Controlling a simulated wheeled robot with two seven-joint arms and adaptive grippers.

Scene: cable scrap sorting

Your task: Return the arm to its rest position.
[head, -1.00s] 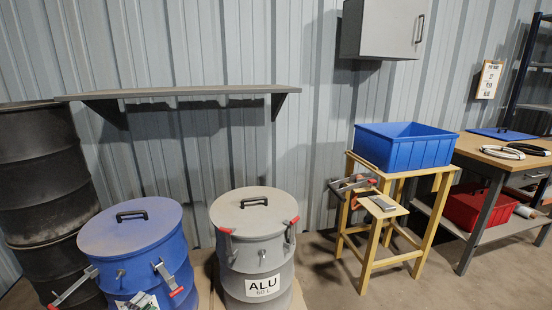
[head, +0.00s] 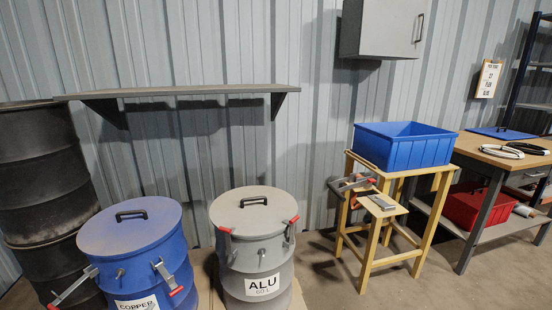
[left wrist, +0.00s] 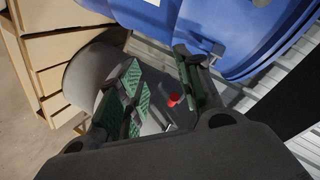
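My left gripper (left wrist: 162,88) shows in the left wrist view with its green-padded fingers apart and nothing held between them. Neither gripper shows in the head view. The blue drum (head: 160,262) labelled COPPER stands at the lower left with its lid on; a blue rounded surface, apparently this drum (left wrist: 255,28), fills the top of the left wrist view. A small red part (left wrist: 174,99) shows beyond the finger gap; what it belongs to is unclear. My right gripper is out of sight.
The grey ALU drum (head: 252,262) stands lidded beside the blue one. A wooden stand (head: 378,235) bears a blue bin (head: 403,150). A workbench (head: 470,150) is at the right.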

